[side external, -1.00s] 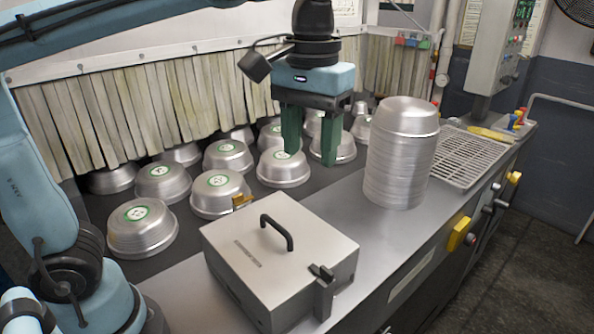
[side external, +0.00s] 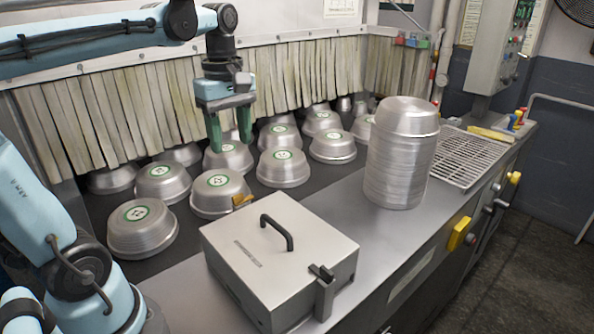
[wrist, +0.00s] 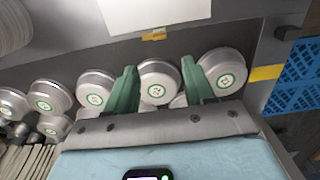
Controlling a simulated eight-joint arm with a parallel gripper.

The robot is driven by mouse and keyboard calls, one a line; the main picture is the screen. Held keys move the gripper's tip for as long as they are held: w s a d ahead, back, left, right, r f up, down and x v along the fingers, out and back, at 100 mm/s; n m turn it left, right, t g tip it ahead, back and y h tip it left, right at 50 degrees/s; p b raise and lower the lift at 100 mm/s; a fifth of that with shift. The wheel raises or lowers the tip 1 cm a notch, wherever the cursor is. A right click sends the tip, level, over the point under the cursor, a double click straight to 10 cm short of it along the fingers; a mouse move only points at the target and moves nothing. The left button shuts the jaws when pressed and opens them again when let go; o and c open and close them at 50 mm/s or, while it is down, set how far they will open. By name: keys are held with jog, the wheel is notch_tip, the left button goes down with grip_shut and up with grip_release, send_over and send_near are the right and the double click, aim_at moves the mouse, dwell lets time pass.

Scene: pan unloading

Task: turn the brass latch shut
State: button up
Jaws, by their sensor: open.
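The small brass latch (side external: 243,200) sits at the back edge of the lidded steel box (side external: 228,272), close to a pan. In the wrist view the latch (wrist: 153,37) shows at the edge of the pale box (wrist: 165,12), beyond my fingertips. Its exact turn is too small to tell. My gripper (side external: 231,145) has green fingers pointing down above the pans, behind the latch and apart from it. In the wrist view my gripper (wrist: 158,66) is open, with a pan showing between its fingers and nothing held.
Several round pans with green labels (side external: 212,194) stand on the dark belt below my gripper. A tall pan stack (side external: 395,170) stands on the counter right of the box. A strip curtain (side external: 130,110) hangs behind. The lid has a black handle (side external: 277,232).

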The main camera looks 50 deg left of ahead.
aim_at(243, 197)
notch_tip(243, 197, down, 12)
jog(key=shift+f, duration=0.15)
dwell(0.6)
grip_shut()
dwell(0.3)
